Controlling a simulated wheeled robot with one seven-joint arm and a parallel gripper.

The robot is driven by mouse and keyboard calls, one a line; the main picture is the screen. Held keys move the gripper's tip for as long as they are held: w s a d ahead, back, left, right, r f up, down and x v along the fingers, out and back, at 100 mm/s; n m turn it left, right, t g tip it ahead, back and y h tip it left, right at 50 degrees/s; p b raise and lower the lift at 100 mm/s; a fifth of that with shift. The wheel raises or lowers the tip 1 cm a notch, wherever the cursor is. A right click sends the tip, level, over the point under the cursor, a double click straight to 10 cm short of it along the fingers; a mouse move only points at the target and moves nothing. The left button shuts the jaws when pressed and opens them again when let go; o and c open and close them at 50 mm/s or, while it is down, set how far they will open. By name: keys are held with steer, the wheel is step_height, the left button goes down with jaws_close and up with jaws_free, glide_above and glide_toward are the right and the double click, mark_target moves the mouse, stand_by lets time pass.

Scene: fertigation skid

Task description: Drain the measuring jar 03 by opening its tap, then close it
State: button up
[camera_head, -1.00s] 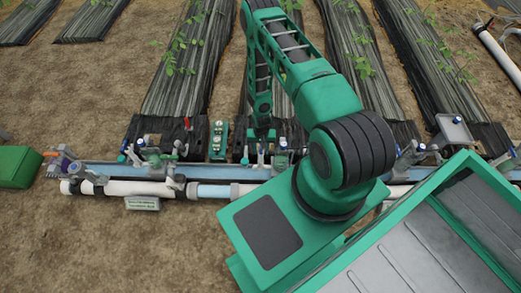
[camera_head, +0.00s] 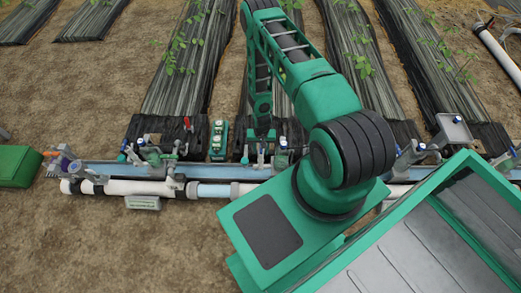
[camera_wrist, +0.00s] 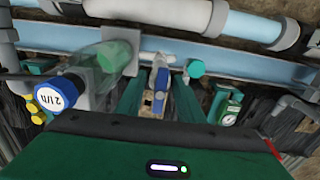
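In the wrist view my gripper (camera_wrist: 159,105) has its two green fingers apart, one on each side of a small blue and grey tap-like lever (camera_wrist: 160,80). I see gaps between the lever and the fingers, so it does not look gripped. A clear cylinder with a green end (camera_wrist: 112,58), perhaps the measuring jar, lies just left of the fingers. No number 03 is readable, and I cannot tell a liquid level. In the head view my gripper (camera_head: 262,135) is small, pointing down at the skid, and its fingers are hard to make out.
A blue-capped knob (camera_wrist: 60,93) is left of the fingers. A green gauge box (camera_wrist: 230,106) is at the right, also in the head view (camera_head: 218,139). White pipe (camera_head: 140,188) and blue rail (camera_head: 105,170) run across. A green box (camera_head: 18,165) stands far left.

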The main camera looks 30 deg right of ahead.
steer(key=shift+r, duration=3.95)
steer(key=d+r+h, duration=0.1)
steer(key=d+r, duration=0.3)
steer(key=r, duration=1.3)
steer(key=d+r, duration=0.4)
steer(key=r, duration=1.4)
steer(key=s+r, duration=0.5)
steer(key=r, duration=0.3)
steer(key=s+r, duration=0.6)
steer(key=r, duration=0.2)
steer(key=s+a+r, duration=0.2)
steer(key=s+r, duration=0.1)
steer(key=s, duration=0.4)
steer(key=s+a+r+y, duration=0.1)
steer(key=s+a+r, duration=0.1)
steer(key=s+r, duration=0.2)
steer(key=s, duration=0.3)
steer(key=shift+a+r, duration=0.25)
steer(key=shift+a, duration=0.1)
